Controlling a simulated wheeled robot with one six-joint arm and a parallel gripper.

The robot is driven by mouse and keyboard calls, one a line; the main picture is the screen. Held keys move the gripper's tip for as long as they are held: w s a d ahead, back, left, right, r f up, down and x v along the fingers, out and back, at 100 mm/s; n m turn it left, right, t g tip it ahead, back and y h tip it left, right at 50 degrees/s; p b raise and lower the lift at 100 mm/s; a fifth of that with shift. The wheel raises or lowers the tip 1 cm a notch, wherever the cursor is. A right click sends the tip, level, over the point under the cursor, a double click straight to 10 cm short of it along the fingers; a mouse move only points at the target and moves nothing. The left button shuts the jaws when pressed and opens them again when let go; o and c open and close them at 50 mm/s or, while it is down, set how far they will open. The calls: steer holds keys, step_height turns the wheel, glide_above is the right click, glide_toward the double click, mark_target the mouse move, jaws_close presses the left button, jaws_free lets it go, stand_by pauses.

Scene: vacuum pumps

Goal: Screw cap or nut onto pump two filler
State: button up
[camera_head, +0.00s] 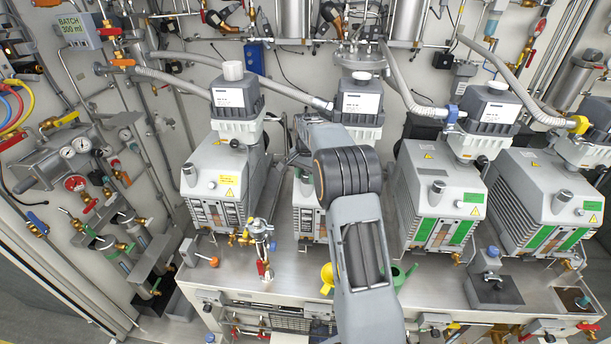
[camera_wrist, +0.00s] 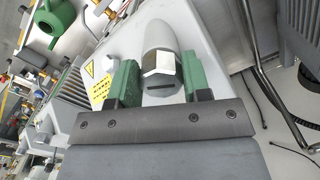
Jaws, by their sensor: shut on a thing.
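In the wrist view my gripper (camera_wrist: 161,78) has its two green fingers on either side of a pale grey cap or nut (camera_wrist: 160,62) with a flat-sided end, and it is shut on it. The cap is at the sloped grey casing of pump two (camera_wrist: 118,42), beside a yellow warning label. Its lower end, and whether its thread engages the filler, cannot be seen. In the head view my arm covers much of pump two (camera_head: 304,215), second from the left, and hides its filler and my gripper.
Similar pumps stand at the left (camera_head: 215,190) and to the right (camera_head: 437,195) on a metal bench (camera_head: 240,280). Grey hoses run above them. A yellow funnel (camera_head: 327,276) and a green watering can (camera_head: 402,276) are near my arm. Tubing lies at the right of the wrist view.

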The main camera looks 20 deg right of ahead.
steer(key=m, duration=0.4)
steer(key=shift+d+r, duration=0.15)
steer(key=shift+d, duration=0.15)
steer(key=m, duration=0.3)
steer(key=shift+m, duration=0.3)
steer(key=o, duration=0.6)
steer(key=shift+c, duration=0.2)
steer(key=shift+o, duration=1.4)
steer(key=shift+s+d, duration=0.2)
steer(key=shift+d, duration=0.25)
steer(key=shift+o, duration=1.3)
steer(key=shift+w+a, duration=0.15)
steer(key=shift+a, duration=0.4)
steer(key=shift+d, duration=0.1)
steer(key=shift+r, duration=2.35)
steer(key=shift+c, duration=0.3)
